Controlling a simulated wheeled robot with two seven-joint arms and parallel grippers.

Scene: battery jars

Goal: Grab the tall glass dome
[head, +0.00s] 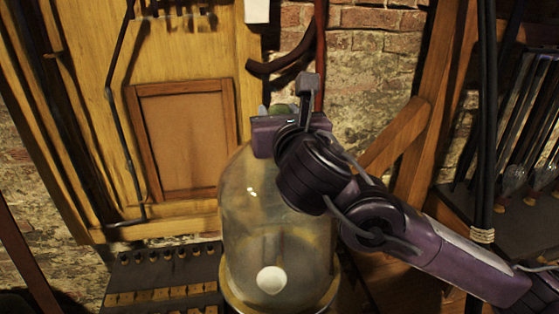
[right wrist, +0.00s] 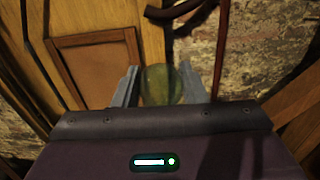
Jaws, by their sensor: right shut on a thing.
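The tall glass dome (head: 255,215) stands upright in the lower middle of the head view, a cloudy see-through bell with a round white spot low inside it. Its bottom rests at a yellowish round base (head: 235,303). My right gripper (head: 279,110) is at the top of the dome, its fingers on either side of a greenish rounded knob. The right wrist view shows that knob (right wrist: 161,85) between the two grey fingers, and the gripper is shut on it. The gripper body hides part of the dome's upper right. My left gripper is not in view.
A wooden cabinet (head: 180,215) with a framed panel stands behind on the left. A dark slotted rack (head: 165,278) lies left of the dome. A wooden frame (head: 405,150) and a shelf with glassware (head: 515,180) stand at the right. Brick wall (head: 375,55) is behind.

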